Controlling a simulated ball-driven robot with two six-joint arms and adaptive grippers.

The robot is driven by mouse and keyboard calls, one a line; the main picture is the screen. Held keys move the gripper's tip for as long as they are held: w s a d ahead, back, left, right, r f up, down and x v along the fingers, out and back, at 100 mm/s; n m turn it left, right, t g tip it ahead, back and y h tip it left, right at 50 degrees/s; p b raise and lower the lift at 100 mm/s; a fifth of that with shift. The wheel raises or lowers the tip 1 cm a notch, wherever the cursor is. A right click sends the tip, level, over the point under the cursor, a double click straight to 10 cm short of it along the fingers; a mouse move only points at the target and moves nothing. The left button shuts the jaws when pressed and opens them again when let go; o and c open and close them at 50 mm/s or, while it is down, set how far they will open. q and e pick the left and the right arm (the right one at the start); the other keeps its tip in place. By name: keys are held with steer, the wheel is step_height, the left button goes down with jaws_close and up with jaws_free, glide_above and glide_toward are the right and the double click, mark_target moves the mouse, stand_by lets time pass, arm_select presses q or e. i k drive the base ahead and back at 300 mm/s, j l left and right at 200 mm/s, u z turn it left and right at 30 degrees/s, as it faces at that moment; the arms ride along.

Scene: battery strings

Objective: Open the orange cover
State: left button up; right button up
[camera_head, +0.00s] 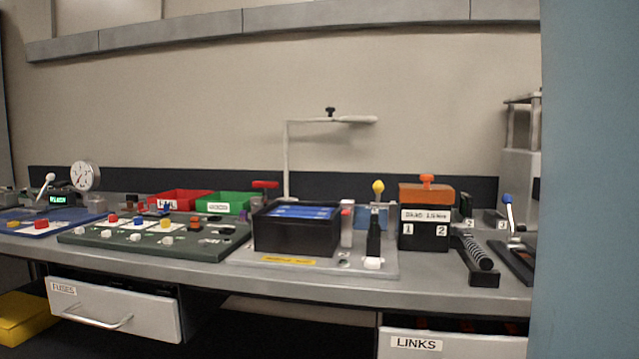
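An orange cover (426,194) with a round orange knob on top sits on a black box (423,236) at the right of the bench. The cover lies flat on the box and looks closed. The box carries a white label and the numbers 1 and 2. Neither of my grippers shows in the head view.
The grey bench (330,288) also holds a black battery box (295,232), a yellow-knobbed lever (376,215), a ribbed black handle (478,255), a green control board (150,240) and red (180,198) and green (217,203) bins. A blue-grey panel (590,180) blocks the right side. A FUSES drawer (115,308) stands out.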

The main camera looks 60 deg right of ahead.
mark_target(409, 193)
steer(key=z, duration=2.3)
steer(key=i+z, duration=0.3)
steer(key=i+j+z, duration=0.1)
steer(key=i+z, duration=0.2)
steer(key=i, duration=0.1)
